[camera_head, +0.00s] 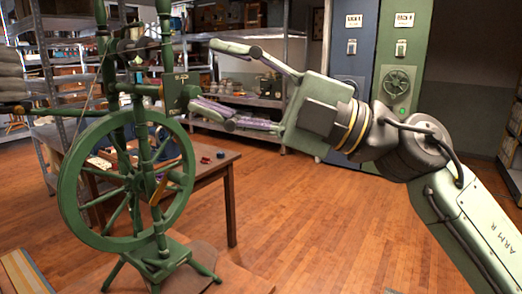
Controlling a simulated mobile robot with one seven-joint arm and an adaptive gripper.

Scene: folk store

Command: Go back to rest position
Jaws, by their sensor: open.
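My gripper (246,84) is in the upper middle of the head view, at the end of my pale green arm. Its two fingers point left and are spread wide apart, with nothing between them. The lower finger lies close to the right side of a green spinning wheel (67,200) in the picture. I cannot tell whether they touch. My arm comes in from the lower right and reaches left across the view.
A wooden table (228,165) with small items stands behind the spinning wheel. Metal shelves (45,70) line the left and back. Blue (352,45) and green (403,48) cabinets stand behind my arm. Wooden floor (310,215) is open in the middle.

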